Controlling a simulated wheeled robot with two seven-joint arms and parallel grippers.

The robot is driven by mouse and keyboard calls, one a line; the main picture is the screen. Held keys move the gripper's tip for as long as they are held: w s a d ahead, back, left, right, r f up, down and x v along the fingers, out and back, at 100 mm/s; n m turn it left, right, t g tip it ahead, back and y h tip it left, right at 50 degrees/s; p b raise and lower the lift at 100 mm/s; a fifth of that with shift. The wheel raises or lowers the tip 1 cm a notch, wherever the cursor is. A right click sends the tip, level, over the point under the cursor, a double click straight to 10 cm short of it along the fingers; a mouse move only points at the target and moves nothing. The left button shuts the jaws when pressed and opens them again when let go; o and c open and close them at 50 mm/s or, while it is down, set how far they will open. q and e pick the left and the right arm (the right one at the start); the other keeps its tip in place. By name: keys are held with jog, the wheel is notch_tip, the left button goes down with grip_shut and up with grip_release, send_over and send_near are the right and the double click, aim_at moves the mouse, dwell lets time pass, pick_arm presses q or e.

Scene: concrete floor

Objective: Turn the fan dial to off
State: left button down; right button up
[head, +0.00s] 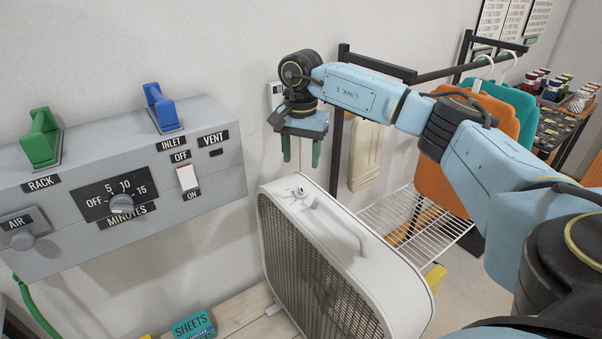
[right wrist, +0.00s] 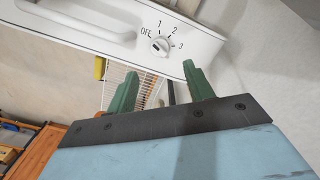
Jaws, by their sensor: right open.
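The white box fan (head: 345,275) stands below and in front of my right gripper in the head view. Its dial (head: 300,192) is a small knob on the fan's top. In the right wrist view the dial (right wrist: 159,46) is a round white knob with a dark mark, ringed by OFF, 1, 2 and 3. I cannot tell for sure which label it points to. My right gripper (head: 301,155) points down with its green fingers apart and empty. In the right wrist view its fingertips (right wrist: 162,72) are near the dial but apart from it. My left gripper is not in view.
A grey control panel (head: 220,185) with switches and a minutes dial is on the wall at left. A clothes rack (head: 430,75) with hangers and orange and teal garments stands behind my right arm. The fan's handle (head: 345,225) rises beside the dial. A wire shelf (head: 400,215) is behind the fan.

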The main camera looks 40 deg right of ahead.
notch_tip(320, 180, up, 5)
jog(key=shift+f, duration=0.1)
dwell(0.7)
